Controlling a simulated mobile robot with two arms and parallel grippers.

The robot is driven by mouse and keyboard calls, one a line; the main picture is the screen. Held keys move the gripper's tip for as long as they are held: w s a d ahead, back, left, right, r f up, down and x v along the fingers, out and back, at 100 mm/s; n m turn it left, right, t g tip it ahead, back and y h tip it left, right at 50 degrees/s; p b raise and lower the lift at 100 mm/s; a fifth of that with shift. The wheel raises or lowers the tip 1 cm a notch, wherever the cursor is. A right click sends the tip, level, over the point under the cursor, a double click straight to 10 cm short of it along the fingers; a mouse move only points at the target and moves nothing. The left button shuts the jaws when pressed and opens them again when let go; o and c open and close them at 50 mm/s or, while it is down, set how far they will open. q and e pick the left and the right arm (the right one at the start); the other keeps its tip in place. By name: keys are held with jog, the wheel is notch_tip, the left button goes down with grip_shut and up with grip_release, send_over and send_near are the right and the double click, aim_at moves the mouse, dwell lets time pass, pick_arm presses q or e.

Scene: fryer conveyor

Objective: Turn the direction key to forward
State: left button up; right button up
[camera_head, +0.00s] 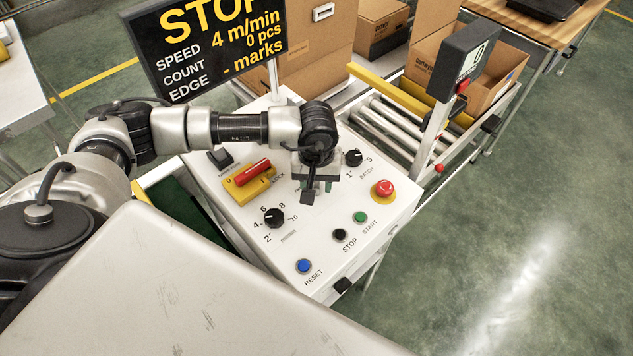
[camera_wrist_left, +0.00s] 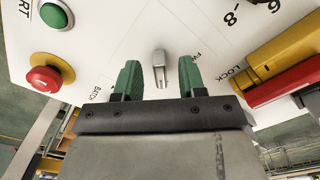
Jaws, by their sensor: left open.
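The direction key (camera_wrist_left: 159,68) is a small silver key standing out of the white control panel (camera_wrist_left: 110,45), with a partly visible "FW" label to its right in the left wrist view. My left gripper (camera_wrist_left: 172,78) has its two green fingers apart, one on each side of the key, with a gap on both sides. In the head view my left gripper (camera_head: 318,186) hangs over the upper middle of the panel and hides the key. I cannot tell how far the fingertips are above the panel. My right gripper is not in view.
The red lock handle on its yellow base (camera_head: 243,181), speed knob (camera_head: 273,217), batch knob (camera_head: 353,157) and red emergency button (camera_head: 383,188) surround the gripper. The start (camera_head: 360,217), stop (camera_head: 340,234) and reset (camera_head: 304,266) buttons lie nearer. The display (camera_head: 215,40) reads STOP.

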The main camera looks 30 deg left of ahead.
pick_arm(q)
jog(key=shift+f, duration=0.9)
jog(key=c, duration=0.7)
grip_shut()
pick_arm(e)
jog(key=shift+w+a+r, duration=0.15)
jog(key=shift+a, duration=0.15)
